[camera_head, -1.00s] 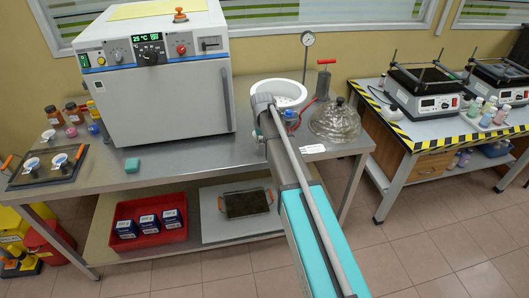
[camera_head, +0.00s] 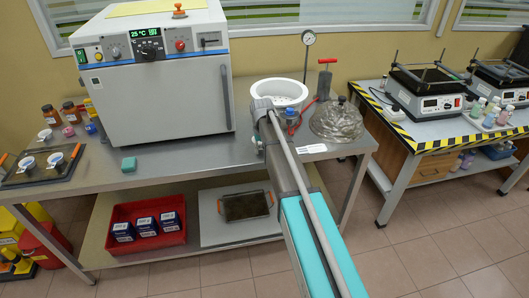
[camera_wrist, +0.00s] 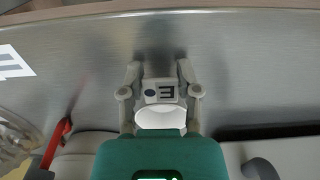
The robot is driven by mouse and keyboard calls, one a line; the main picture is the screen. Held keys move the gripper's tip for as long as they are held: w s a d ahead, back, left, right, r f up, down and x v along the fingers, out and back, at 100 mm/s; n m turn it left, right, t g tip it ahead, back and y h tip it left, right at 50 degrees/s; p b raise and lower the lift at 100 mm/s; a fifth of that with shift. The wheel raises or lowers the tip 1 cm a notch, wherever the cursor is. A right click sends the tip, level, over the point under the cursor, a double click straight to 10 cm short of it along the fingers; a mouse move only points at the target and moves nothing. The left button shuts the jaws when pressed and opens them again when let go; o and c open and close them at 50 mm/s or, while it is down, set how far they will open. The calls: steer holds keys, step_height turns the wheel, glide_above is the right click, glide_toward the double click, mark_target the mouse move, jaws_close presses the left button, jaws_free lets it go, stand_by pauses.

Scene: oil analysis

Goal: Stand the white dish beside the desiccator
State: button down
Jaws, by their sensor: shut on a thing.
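In the wrist view my gripper (camera_wrist: 160,72) is shut on the white dish (camera_wrist: 160,118). Its rounded white part shows between the fingers, with a small panel bearing dark marks beyond it. Below them the metal bench top shows; whether the dish touches it I cannot tell. In the head view my arm hides the gripper and dish. The desiccator seems to be the white bowl (camera_head: 281,90) with a perforated plate, standing open behind my arm. A clear glass dome with a knob, probably its lid (camera_head: 337,122), stands to the right; it also shows at the wrist view's left edge (camera_wrist: 14,138).
A white marked card (camera_head: 312,149) lies near the bench's front edge, left of my gripper in the wrist view (camera_wrist: 14,62). A red-handled pump (camera_head: 324,83) and gauge stand behind. The large oven (camera_head: 155,90) stands left. Bench in front of it is mostly clear.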

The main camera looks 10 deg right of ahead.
steer(key=shift+f, duration=0.15)
steer(key=shift+c, duration=1.6)
jaws_free()
step_height(320, 180, up, 12)
steer(key=p, duration=1.2)
steer(key=shift+r, duration=0.2)
steer(key=s, duration=2.6)
steer(key=shift+s, duration=0.4)
